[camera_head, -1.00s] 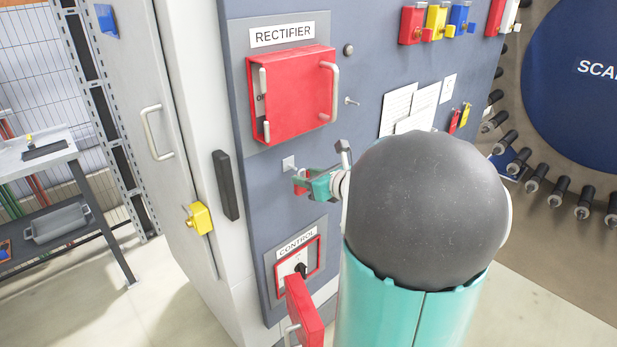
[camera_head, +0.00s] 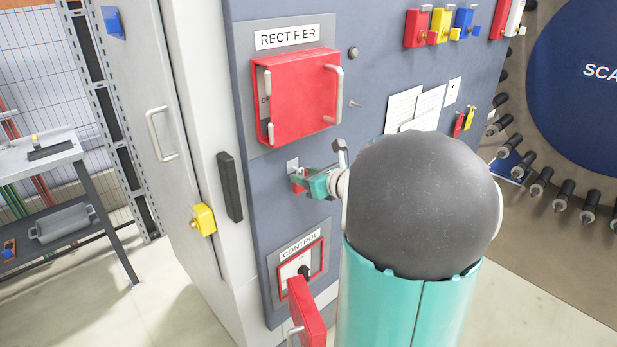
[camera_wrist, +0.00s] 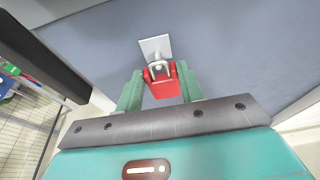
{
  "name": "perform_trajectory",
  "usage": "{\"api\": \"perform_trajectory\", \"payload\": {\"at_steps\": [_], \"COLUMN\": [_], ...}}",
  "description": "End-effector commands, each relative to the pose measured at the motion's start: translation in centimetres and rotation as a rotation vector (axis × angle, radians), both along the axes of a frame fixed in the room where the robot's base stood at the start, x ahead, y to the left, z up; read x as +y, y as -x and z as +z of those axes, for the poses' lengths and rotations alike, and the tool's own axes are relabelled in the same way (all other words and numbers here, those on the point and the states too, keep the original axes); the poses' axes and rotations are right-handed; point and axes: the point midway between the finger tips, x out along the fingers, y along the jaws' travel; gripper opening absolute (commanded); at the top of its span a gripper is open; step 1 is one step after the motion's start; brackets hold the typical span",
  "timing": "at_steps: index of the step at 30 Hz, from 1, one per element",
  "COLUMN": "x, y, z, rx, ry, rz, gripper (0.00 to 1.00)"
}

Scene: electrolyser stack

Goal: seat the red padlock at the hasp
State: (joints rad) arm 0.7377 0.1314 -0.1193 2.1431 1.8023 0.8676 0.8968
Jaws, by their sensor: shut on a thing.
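The red padlock (camera_wrist: 162,86) is between the fingers of my gripper (camera_wrist: 158,88) in the wrist view, its shackle pointing at the panel. The hasp (camera_wrist: 155,47) is a pale plate with a small metal staple on the grey-blue panel. The shackle overlaps the staple in the picture; I cannot tell if it passes through. In the head view my gripper (camera_head: 308,183) is shut on the padlock (camera_head: 298,181), close against the panel just below the hasp plate (camera_head: 292,165). My arm hides the panel to the right.
The red RECTIFIER cover (camera_head: 298,95) with handles is above. The CONTROL switch (camera_head: 300,268) with its red cover (camera_head: 307,315) swung out is below. A black handle (camera_head: 230,187) and a yellow padlock (camera_head: 203,219) are to the left. Several padlocks hang at upper right.

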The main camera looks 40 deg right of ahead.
Motion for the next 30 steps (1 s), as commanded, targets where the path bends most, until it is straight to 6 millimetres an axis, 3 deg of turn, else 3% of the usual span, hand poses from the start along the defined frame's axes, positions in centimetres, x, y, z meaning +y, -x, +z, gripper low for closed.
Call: {"api": "perform_trajectory", "payload": {"at_steps": [26, 27, 30], "x": [0.1, 0.1, 0.0], "y": [-1.6, -1.6, -1.6], "z": [0.0, 0.0, 0.0], "rx": [0.0, 0.0, 0.0], "ry": [0.001, 0.0, 0.0], "rz": [0.0, 0.0, 0.0], "gripper": [0.1, 0.44, 0.63]}}
